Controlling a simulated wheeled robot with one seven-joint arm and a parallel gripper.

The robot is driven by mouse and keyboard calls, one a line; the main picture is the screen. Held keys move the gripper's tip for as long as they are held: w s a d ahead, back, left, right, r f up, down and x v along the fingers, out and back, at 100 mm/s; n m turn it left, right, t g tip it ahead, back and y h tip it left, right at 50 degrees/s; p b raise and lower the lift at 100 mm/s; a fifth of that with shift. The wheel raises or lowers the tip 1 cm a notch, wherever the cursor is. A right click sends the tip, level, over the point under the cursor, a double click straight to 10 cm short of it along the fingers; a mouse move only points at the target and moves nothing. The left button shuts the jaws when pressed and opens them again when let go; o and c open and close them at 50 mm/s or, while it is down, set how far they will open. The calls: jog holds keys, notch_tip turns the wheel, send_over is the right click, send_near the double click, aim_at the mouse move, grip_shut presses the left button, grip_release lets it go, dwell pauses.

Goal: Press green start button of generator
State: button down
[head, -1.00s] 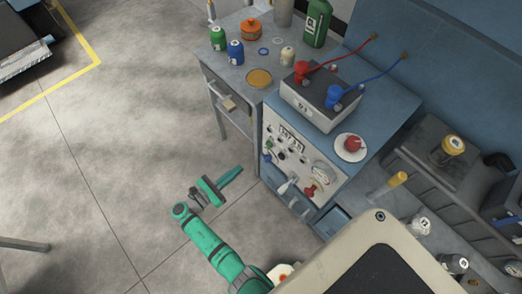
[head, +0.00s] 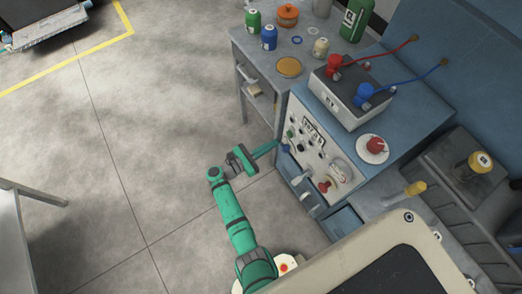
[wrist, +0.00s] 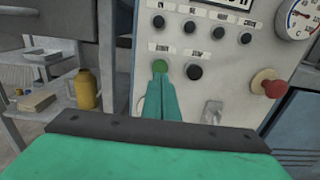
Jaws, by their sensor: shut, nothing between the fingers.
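The generator (head: 310,163) is a blue cabinet with a pale front panel, seen at centre right in the head view. In the wrist view its panel (wrist: 222,72) fills the right half. The green start button (wrist: 160,66) is on the panel's left, under a small label, with a black button (wrist: 194,72) to its right. My green gripper (head: 276,143) is shut and empty, pointing at the left side of the panel. In the wrist view its fingertips (wrist: 161,82) overlap the lower edge of the green button. I cannot tell whether they touch it.
A red knob (wrist: 269,84) and a gauge (wrist: 297,18) are on the panel to the right. A battery (head: 345,98) with red and blue clamps sits on top. A side table (head: 250,60) with bottles stands at the left.

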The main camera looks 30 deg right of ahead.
aim_at(288, 135)
jog(key=d, duration=0.5)
jog(key=shift+w, duration=0.2)
